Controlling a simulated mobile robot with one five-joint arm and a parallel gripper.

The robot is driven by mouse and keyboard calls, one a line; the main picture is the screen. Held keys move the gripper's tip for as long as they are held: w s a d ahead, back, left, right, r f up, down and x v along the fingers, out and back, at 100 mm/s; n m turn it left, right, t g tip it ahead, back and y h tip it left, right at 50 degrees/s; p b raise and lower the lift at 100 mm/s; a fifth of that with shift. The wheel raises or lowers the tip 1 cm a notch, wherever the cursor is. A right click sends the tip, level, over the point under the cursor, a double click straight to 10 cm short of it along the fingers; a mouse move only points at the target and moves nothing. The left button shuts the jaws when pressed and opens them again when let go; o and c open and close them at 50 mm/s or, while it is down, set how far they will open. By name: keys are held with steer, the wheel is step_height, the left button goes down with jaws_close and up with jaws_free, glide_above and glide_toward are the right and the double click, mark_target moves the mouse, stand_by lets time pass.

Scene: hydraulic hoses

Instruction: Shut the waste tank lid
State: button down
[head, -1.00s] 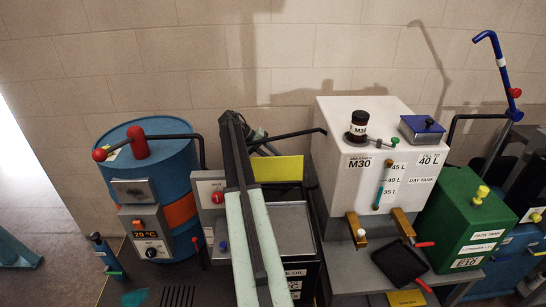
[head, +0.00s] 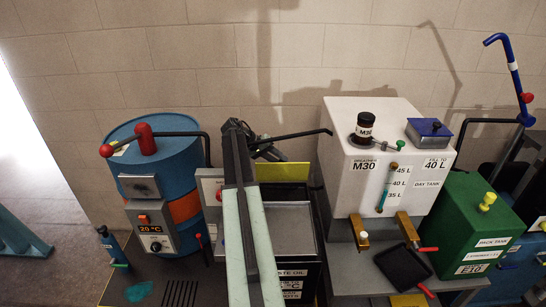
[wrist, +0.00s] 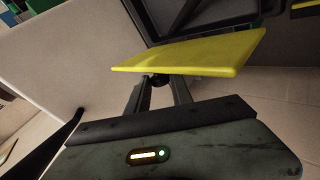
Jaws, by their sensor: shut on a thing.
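The waste oil tank (head: 310,271) stands in the middle of the head view, a dark box with a grey top, partly hidden behind my arm. A yellow plate (head: 284,172), seemingly part of its lid, shows upright at the tank's back edge. In the wrist view the yellow plate (wrist: 190,52) is close, just beyond my fingers. My gripper (wrist: 160,88) is shut on a small dark knob (wrist: 160,80) under the plate; the grip is partly hidden. In the head view my gripper (head: 262,150) is small and dark beside the plate's upper left.
A blue drum (head: 160,185) with a red-knobbed lever stands left of the tank. A white day tank (head: 375,165) stands right, with a black tray (head: 403,267) and a green tank (head: 465,225) beyond. A black rod (head: 300,134) reaches from near my gripper towards the day tank.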

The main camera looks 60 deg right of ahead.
steer(key=shift+s+a, duration=0.25)
steer(key=shift+a, duration=0.7)
steer(key=c, duration=1.1)
jaws_free()
steer(key=shift+c, duration=0.2)
